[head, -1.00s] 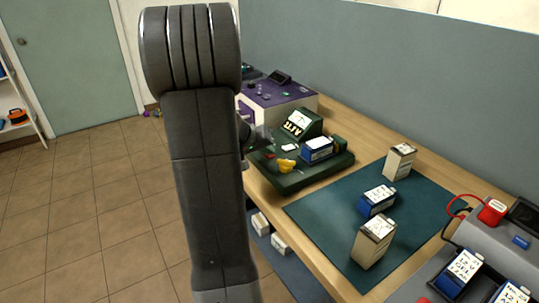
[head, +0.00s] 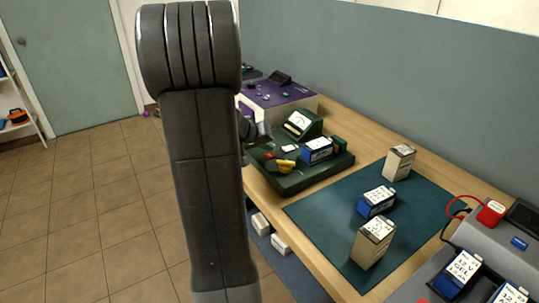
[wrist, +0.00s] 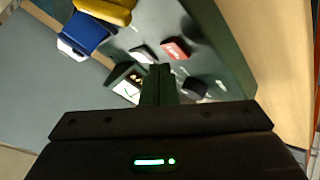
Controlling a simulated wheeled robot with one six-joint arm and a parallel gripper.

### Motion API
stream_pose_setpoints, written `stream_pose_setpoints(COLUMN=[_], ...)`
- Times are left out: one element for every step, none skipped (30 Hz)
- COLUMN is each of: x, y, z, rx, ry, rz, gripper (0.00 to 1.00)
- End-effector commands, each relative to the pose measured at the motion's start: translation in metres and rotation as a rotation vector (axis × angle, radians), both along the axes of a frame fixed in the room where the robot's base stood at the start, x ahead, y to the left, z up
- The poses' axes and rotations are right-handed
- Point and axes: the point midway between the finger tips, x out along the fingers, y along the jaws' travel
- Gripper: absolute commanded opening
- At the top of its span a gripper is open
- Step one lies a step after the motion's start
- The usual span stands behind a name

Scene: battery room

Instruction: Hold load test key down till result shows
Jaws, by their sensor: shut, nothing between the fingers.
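The dark green battery tester (head: 312,176) stands on the bench, with a meter (head: 299,121) at its back and a blue battery (head: 317,150) seated on it. Its red key (head: 268,155) and white key (head: 289,148) lie at the front left. In the wrist view the red key (wrist: 176,48) and white key (wrist: 143,52) sit just beyond my gripper (wrist: 161,72). My gripper is shut and empty, over the tester's panel. I cannot tell whether its tips touch anything. Key labels are unreadable, and the meter (wrist: 127,90) is partly hidden by my gripper.
A yellow part (head: 285,166) sits at the tester's front edge, and a purple-topped unit (head: 275,92) stands behind. A teal mat (head: 330,215) to the right holds several batteries. A grey wall (head: 400,75) runs along the bench's back.

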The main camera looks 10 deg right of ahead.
Motion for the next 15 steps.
stream_pose_setpoints(x=[0.0,0.0,0.0,0.0,0.0,0.0,0.0,0.0,0.0,0.0,0.0,0.0,0.0,0.0,0.0], y=[0.0,0.0,0.0,0.0,0.0,0.0,0.0,0.0,0.0,0.0,0.0,0.0,0.0,0.0,0.0], z=[0.0,0.0,0.0,0.0,0.0,0.0,0.0,0.001,0.002,0.004,0.006,0.009,0.012,0.015,0.019], rx=[0.0,0.0,0.0,0.0,0.0,0.0,0.0,0.0,0.0,0.0,0.0,0.0,0.0,0.0,0.0], ry=[0.0,0.0,0.0,0.0,0.0,0.0,0.0,-0.001,-0.001,-0.001,-0.001,-0.002,-0.002,-0.003,-0.002], rz=[0.0,0.0,0.0,0.0,0.0,0.0,0.0,0.001,0.001,0.0,0.0,-0.001,-0.001,0.0,0.0], gripper=[0.0,0.0,0.0,0.0,0.0,0.0,0.0,0.0,0.0,0.0,0.0,0.0,0.0,0.0,0.0])
